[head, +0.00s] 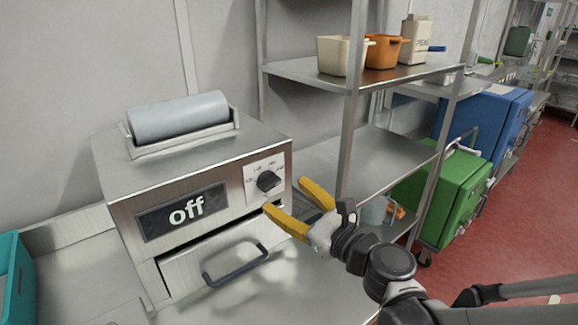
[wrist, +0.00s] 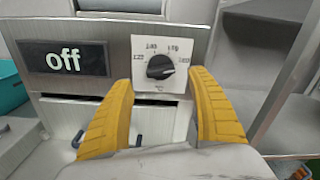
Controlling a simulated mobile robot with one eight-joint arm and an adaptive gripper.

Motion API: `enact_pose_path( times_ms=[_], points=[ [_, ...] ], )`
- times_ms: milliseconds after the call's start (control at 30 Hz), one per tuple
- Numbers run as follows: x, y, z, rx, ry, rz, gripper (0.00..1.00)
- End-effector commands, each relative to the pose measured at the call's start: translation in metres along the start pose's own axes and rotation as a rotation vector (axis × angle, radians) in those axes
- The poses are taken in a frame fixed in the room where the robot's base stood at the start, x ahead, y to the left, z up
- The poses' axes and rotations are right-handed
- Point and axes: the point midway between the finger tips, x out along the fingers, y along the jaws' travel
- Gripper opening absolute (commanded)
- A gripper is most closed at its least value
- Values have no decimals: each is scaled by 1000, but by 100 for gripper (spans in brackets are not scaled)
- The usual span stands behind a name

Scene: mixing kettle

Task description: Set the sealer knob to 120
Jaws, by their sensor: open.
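The sealer (head: 120,190) is a steel box on the counter with a roll of grey film on top. Its display (head: 182,212) reads "off", and the same display shows in the wrist view (wrist: 63,60). The black sealer knob (head: 268,181) sits on a white dial plate at the right of the front panel. In the wrist view the knob (wrist: 160,67) lies between and beyond my fingers; the numbers around it are too small to read surely. My gripper (head: 292,204) has yellow fingers, open and empty, in front of the knob and apart from it.
A drawer with a dark handle (head: 236,265) is below the display and stands slightly open. A steel shelf rack (head: 352,120) with pots stands close to the right. A teal crate (head: 12,280) is at the left. Green (head: 450,195) and blue boxes stand farther right.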

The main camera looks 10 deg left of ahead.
Motion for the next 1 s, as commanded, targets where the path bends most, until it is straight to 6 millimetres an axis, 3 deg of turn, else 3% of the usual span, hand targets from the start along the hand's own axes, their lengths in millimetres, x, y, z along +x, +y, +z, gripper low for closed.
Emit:
enact_pose_path(
  times_ms=[433, 1000],
  points=[
    [55, 1, 0, -1, 0, 2, 67],
    [64, 0, 0, -2, 1, 0, 67]
  ],
)
